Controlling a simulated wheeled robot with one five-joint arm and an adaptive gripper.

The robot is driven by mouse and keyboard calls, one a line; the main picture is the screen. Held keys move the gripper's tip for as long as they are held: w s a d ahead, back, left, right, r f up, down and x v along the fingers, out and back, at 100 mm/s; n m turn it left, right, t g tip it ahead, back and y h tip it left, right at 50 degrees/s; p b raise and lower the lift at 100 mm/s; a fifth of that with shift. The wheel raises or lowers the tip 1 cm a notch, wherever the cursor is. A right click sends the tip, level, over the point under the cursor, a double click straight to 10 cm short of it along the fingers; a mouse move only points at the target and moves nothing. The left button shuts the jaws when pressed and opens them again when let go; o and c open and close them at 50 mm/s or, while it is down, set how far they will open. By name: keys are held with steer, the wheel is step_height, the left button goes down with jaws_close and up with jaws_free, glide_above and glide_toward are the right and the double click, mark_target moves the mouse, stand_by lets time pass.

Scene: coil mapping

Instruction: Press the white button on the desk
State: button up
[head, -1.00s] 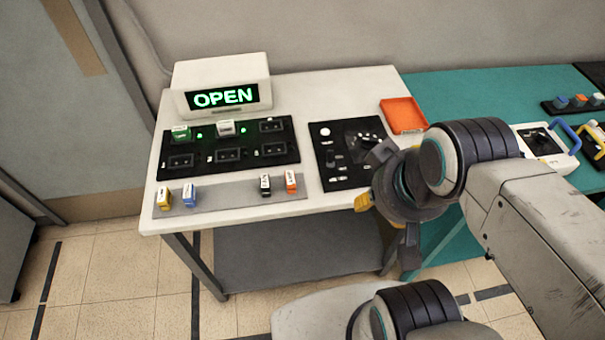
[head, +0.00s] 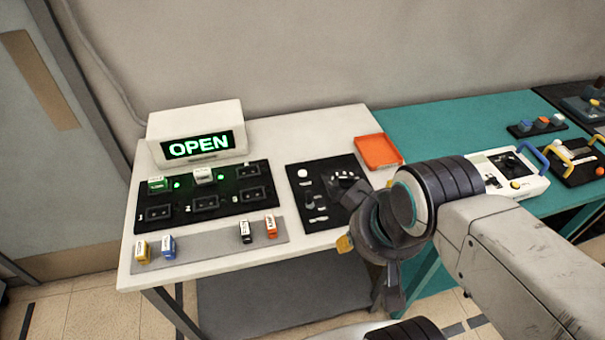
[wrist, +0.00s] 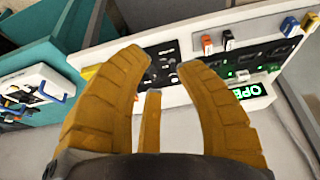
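The white button (head: 302,173) is a small round disc at the top left of a black control panel (head: 310,214) on the white desk (head: 262,262). In the wrist view the panel (wrist: 160,76) lies beyond my fingers, partly hidden by them; I cannot pick out the button surely there. My gripper shows in the wrist view (wrist: 163,72) with its orange fingers spread and nothing between them. In the head view it is at the desk's front right, right of and nearer than the button, not touching it. My wrist hides the panel's right edge.
A box with a lit OPEN sign (head: 198,146) stands at the back left. In front are a black socket board (head: 228,204) holding green and white blocks, and a grey strip (head: 205,251) with several coloured blocks. An orange tray (head: 378,152) lies right of the panel. A teal table (head: 450,125) adjoins.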

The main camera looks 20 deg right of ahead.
jaws_close()
steer(key=c, duration=0.5)
jaws_free()
stand_by(0.4)
